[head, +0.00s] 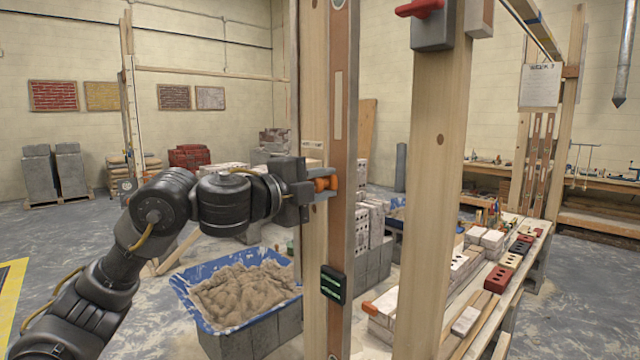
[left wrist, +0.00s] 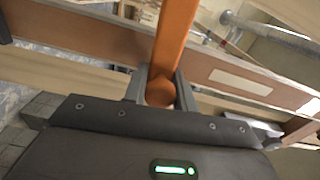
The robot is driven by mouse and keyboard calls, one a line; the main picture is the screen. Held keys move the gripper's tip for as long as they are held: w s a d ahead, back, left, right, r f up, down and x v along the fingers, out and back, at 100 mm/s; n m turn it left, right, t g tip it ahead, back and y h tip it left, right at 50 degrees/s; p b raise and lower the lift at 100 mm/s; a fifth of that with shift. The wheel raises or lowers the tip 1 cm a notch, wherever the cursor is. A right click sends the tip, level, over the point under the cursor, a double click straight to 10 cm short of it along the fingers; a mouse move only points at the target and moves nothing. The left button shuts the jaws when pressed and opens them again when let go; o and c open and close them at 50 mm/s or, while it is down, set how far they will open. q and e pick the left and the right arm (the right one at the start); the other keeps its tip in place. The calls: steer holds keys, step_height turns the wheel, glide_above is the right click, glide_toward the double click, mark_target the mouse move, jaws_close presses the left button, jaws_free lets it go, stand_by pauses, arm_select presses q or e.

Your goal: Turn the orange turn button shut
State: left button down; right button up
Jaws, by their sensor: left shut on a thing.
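The orange turn button (head: 323,184) sits on the front of a wooden post (head: 314,100), beside a long brown spirit level (head: 343,140). My left gripper (head: 327,188) reaches it from the left and is shut on it; its fingers hide much of the button in the head view. In the left wrist view the button is a long orange bar (left wrist: 175,38) running up from between the fingertips (left wrist: 161,88), across the brown level (left wrist: 240,78). Its rounded end sits between the fingers. My right gripper does not show.
A second wooden post (head: 435,190) stands right of the level, with a grey box and red handle (head: 420,8) on top. A blue tub of mortar (head: 240,285) stands on blocks below my left arm. A bench with bricks (head: 505,275) is at right.

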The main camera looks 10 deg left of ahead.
arm_select(q)
steer(key=shift+f+m+b, duration=0.45)
steer(key=shift+f+m, duration=0.05)
steer(key=shift+f, duration=0.35)
steer(key=c, duration=1.1)
jaws_free()
steer(key=shift+c, duration=0.2)
steer(key=shift+s+a, duration=0.1)
steer(key=b+v, duration=0.2)
steer(key=v, duration=0.8)
steer(key=shift+s+a, duration=0.2)
steer(key=shift+a, duration=0.05)
